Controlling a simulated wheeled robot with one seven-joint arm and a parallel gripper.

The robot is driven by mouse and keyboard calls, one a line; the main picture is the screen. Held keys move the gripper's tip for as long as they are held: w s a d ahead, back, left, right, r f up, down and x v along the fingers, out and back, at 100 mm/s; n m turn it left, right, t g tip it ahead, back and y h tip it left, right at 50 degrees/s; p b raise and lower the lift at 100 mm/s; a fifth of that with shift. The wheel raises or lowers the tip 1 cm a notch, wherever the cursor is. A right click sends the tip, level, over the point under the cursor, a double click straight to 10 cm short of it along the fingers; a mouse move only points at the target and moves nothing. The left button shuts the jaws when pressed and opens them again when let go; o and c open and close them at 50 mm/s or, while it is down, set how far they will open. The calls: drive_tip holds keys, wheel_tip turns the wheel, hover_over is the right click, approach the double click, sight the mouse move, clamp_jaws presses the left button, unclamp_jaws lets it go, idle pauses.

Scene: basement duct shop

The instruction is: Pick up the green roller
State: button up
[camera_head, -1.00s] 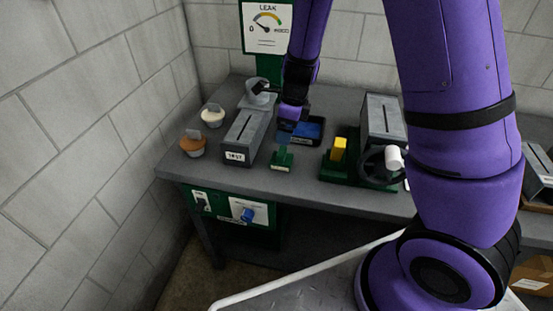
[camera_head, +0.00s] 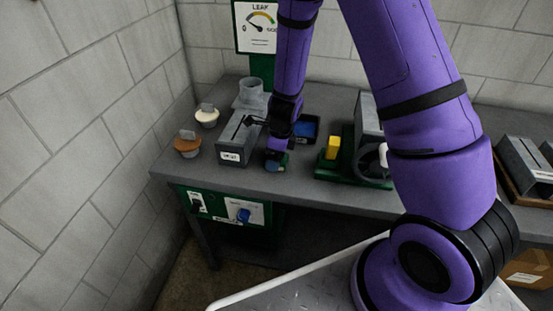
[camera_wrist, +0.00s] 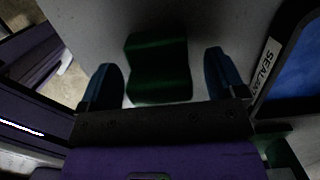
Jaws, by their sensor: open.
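A dark green piece with a waisted outline (camera_wrist: 158,82) lies between my fingers in the wrist view. It looks like the green roller, though the dim light hides its exact form. My gripper (camera_wrist: 163,68) is open, with one blue finger on each side of the piece and a visible gap on both sides. In the head view, my gripper (camera_head: 277,160) points down near the front edge of the grey bench (camera_head: 215,178). There it hides most of the green piece.
A grey slotted box (camera_head: 238,140) stands just left of my gripper, with brown (camera_head: 187,147) and cream (camera_head: 207,117) cups beyond. A blue tray (camera_head: 306,128) is behind right. A green base with a yellow block (camera_head: 332,147) stands to the right.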

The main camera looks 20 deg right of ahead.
drive_tip(key=shift+f, duration=0.15)
drive_tip(key=c, duration=1.1)
drive_tip(key=shift+o, duration=0.2)
